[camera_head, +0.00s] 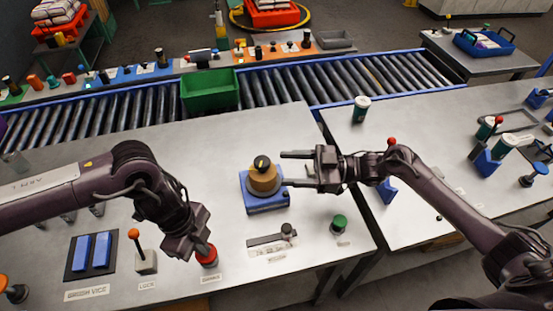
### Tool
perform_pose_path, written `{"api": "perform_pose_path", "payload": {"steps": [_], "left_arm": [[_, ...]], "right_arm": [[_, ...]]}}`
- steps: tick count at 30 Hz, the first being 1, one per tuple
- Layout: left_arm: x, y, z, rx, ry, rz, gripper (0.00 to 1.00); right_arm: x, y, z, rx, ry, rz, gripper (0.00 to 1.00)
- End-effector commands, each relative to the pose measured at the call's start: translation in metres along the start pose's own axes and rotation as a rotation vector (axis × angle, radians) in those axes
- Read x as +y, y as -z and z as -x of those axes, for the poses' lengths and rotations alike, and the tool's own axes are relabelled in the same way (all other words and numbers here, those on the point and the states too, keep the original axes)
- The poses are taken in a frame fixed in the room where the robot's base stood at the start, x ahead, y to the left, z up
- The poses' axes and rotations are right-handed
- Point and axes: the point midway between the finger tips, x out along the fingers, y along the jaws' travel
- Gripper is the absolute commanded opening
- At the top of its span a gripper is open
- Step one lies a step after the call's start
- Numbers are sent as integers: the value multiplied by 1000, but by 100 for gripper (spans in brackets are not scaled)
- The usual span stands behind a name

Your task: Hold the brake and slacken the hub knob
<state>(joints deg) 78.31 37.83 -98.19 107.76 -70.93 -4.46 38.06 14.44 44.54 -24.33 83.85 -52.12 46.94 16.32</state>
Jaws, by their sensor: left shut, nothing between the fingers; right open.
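The hub is a tan round body (265,181) on a blue base (266,204), with a black knob (262,163) on top. My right gripper (284,169) is open beside it, its two fingers pointing left at the hub's right edge. Nothing shows between its fingers. A red button (208,262), with a small label in front that looks like the brake's, sits near the table's front. My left gripper (201,248) is shut and points down at this button, partly hiding its top. I cannot tell if it presses the button.
A lever with an orange ball (134,234) and two blue pads (91,252) stand left of the button. A slider fixture (271,241) and a green knob (338,223) are in front of the hub. Behind runs a roller conveyor with a green crate (211,95).

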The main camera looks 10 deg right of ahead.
Motion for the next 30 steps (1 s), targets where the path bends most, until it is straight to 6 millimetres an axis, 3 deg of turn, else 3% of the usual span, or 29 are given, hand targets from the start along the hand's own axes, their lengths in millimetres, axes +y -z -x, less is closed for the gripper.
{"api": "perform_pose_path", "payload": {"steps": [1, 3, 8, 15, 18, 30], "left_arm": [[0, 0, -1, 1, 0, 0, 0], [0, 0, -1, 1, 0, 0, 0], [0, 0, -1, 0, 0, 0, 0], [0, 0, -1, 0, -1, 1, 0], [0, 0, -1, 0, -1, 0, 0], [0, 0, -1, 1, 0, 0, 0]], "right_arm": [[-15, 8, -16, 35, 10, 29, 59], [-27, 15, -33, 63, -17, 61, 59], [-20, 10, -45, 28, -219, 43, 59], [-6, 5, -28, -32, -442, -3, 59], [2, -10, -23, -65, -474, -46, 59], [28, -17, -73, -68, -477, -52, 59]]}}
